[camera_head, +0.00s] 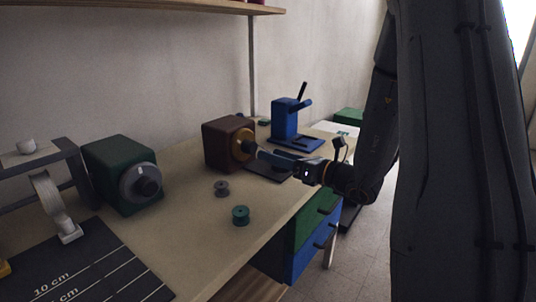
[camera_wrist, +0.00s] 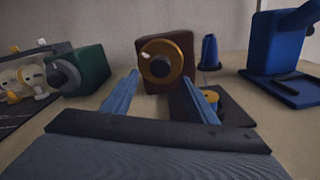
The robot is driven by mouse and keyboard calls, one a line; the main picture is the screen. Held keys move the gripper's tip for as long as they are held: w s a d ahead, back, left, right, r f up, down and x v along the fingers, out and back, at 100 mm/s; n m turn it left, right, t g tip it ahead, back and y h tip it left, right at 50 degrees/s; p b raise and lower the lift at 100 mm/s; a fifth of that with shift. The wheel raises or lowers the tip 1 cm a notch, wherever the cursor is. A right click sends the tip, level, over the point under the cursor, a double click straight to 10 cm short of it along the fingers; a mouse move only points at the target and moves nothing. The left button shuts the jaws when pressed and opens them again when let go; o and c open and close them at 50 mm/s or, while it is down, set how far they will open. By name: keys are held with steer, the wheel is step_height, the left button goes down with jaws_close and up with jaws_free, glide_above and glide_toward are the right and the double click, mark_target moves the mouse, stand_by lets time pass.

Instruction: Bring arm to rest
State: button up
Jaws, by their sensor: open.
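My gripper (camera_head: 266,154) reaches in over the workbench from the right in the head view. In the wrist view its two blue fingers (camera_wrist: 160,96) are spread apart with nothing between them. A brown box (camera_head: 222,143) with a round gold and black dial stands just ahead of the fingertips. The dial (camera_wrist: 161,61) shows between and beyond the fingers in the wrist view. I cannot tell whether a fingertip touches it. My arm bends down at the right of the head view, and a dark link hides the right side.
The workbench (camera_head: 180,231) bears a green box (camera_head: 111,181) with a grey dial, a grey spool (camera_head: 221,188), a teal spool (camera_head: 240,215) and a blue stand (camera_head: 285,120). A marked dark mat (camera_head: 85,266) lies front left. Green and blue drawers (camera_head: 312,250) are below. A shelf (camera_head: 150,6) hangs above.

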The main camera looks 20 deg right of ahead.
stand_by(0.4)
